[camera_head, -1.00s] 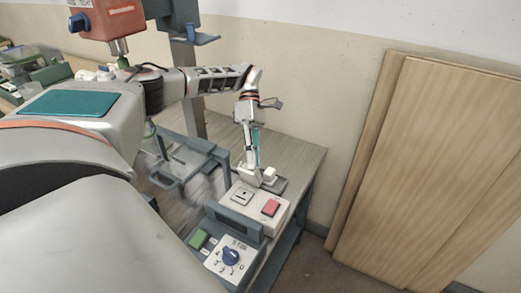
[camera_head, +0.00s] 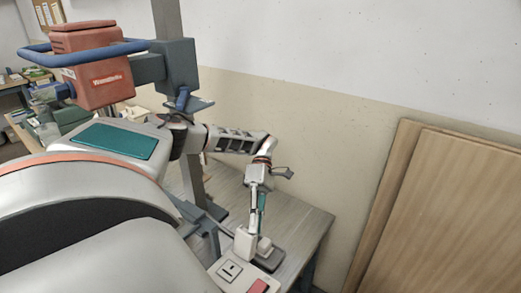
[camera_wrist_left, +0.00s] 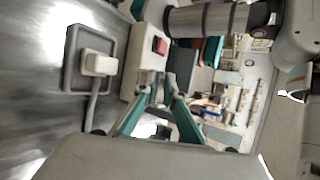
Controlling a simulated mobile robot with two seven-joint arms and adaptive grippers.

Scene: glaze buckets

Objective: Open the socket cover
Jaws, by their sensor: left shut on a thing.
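The white socket box (camera_head: 230,271) stands on the table's near end, with a small socket face and a red switch (camera_head: 258,286) on top; the frame's lower edge cuts it off. My left gripper (camera_head: 251,228) reaches down to the far side of the box. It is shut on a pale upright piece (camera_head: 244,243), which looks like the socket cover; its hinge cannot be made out. In the left wrist view the teal fingers (camera_wrist_left: 160,88) converge at the box (camera_wrist_left: 142,62), and their tips are hard to make out. My right gripper is not in view.
A white block on a grey tray (camera_wrist_left: 70,78) lies close beside the box. The wooden tabletop (camera_head: 295,222) is clear to the right of the arm. Wooden panels (camera_head: 455,210) lean on the wall at right. A red machine (camera_head: 95,65) with a blue handle stands at left.

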